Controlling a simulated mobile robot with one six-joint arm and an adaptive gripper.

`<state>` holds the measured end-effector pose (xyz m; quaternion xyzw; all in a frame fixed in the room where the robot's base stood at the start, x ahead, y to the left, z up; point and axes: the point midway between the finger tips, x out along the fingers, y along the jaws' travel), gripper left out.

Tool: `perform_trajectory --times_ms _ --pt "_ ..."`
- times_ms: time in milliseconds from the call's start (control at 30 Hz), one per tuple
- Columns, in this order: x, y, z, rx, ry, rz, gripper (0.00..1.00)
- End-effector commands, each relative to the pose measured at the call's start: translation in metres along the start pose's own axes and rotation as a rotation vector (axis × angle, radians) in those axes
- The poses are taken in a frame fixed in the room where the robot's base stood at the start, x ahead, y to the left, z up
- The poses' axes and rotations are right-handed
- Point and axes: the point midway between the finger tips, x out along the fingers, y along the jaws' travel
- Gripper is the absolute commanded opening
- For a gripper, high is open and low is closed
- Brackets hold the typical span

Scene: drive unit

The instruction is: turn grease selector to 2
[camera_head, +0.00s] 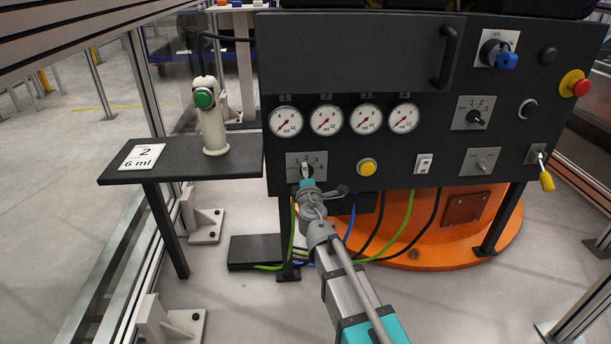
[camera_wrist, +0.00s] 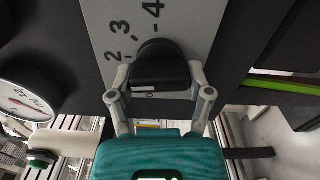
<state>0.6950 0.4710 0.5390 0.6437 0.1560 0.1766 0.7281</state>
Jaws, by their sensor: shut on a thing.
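The grease selector is a dark knob on a light grey plate (camera_head: 293,160) at the lower left of the black panel. In the wrist view the black knob (camera_wrist: 158,72) sits between the fingers of my gripper (camera_wrist: 160,88), which is shut on it. The wrist view also shows the plate (camera_wrist: 190,20) with the marks 2, 3 and 4 around the knob. A short white line shows on the knob's front. I cannot tell which number it points to. In the head view my gripper (camera_head: 306,181) reaches up to the plate and partly hides the knob.
A white card (camera_head: 142,157) reading "2, 6 ml" lies on the black side shelf (camera_head: 225,160), left of a post with a green button (camera_head: 204,98). Several gauges (camera_head: 326,120) are above the selector. A yellow button (camera_head: 367,167) is to its right. Cables hang below.

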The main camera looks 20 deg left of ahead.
Motion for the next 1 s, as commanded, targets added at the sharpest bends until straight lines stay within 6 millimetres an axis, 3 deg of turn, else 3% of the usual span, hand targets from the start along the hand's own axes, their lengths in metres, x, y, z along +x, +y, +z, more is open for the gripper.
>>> perform_trajectory --times_ms 300,733,767,933,1000 --pt "0.0007 0.0005 0.0007 0.113 -0.003 0.0 0.18" --pt "0.0007 0.0005 0.0005 0.124 -0.003 0.0 0.18" --pt "0.0006 0.0005 0.0004 0.124 -0.003 0.0 0.69" --pt "0.0004 0.0006 -0.0001 0.123 -0.001 0.0 1.0" --pt "0.0003 0.0006 -0.0003 0.123 -0.001 0.0 1.0"
